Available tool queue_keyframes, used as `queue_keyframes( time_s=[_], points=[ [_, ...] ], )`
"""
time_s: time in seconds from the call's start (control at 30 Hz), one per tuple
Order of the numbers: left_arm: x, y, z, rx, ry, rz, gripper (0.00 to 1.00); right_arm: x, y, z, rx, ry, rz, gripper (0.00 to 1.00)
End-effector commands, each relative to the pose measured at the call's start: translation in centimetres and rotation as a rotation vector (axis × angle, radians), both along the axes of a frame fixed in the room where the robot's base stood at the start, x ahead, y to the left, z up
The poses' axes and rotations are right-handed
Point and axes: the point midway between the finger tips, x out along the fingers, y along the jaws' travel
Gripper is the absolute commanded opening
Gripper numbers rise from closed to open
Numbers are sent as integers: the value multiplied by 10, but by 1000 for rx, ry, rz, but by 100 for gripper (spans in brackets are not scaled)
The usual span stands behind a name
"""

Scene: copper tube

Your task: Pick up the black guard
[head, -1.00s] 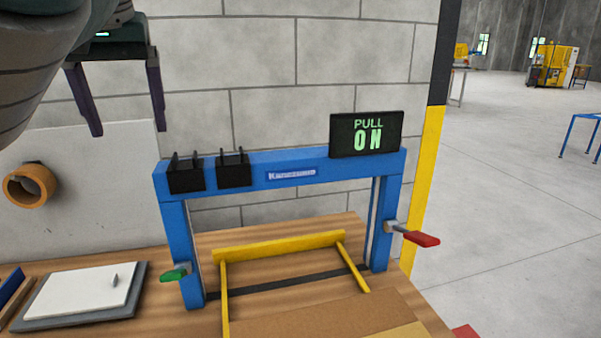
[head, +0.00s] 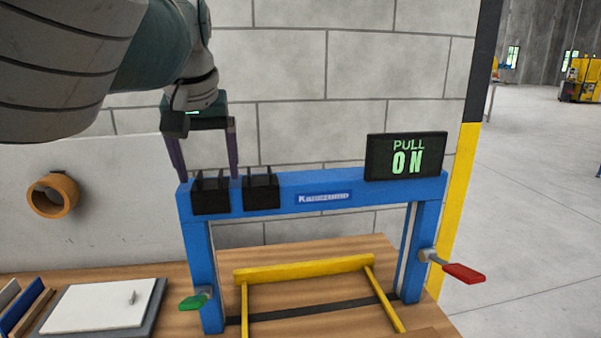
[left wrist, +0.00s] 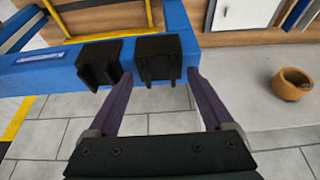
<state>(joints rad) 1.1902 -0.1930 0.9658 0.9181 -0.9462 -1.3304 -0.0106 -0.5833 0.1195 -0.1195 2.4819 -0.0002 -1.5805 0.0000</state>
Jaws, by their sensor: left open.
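Two black guards sit side by side on the top bar of the blue frame (head: 375,187). The left guard (head: 210,194) is near the bar's left end, and the right guard (head: 262,191) is just beside it. In the left wrist view they are the near-end guard (left wrist: 158,58) and the other guard (left wrist: 99,64). My left gripper (head: 208,176) is open and empty, pointing down at the left guard. In the left wrist view its purple fingertips (left wrist: 160,77) lie to either side of that guard's prongs; contact cannot be told. My right gripper is not in view.
A black "PULL ON" display (head: 405,156) stands on the bar's right end. A red handle (head: 464,273) and a green handle (head: 193,302) stick out from the frame. A yellow bar (head: 305,269) lies inside it. A brown ring (head: 53,195) is at the left.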

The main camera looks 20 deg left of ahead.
Motion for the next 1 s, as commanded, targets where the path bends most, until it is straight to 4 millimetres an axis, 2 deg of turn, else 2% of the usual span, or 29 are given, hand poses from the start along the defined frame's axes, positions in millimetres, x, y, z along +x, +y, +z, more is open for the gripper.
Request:
queue_keyframes(
  time_s=[0.27,1.0],
  points=[
    [1,1,-4,0,0,1,85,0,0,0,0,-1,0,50],
    [1,1,-4,0,0,1,3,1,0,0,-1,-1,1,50]
  ],
)
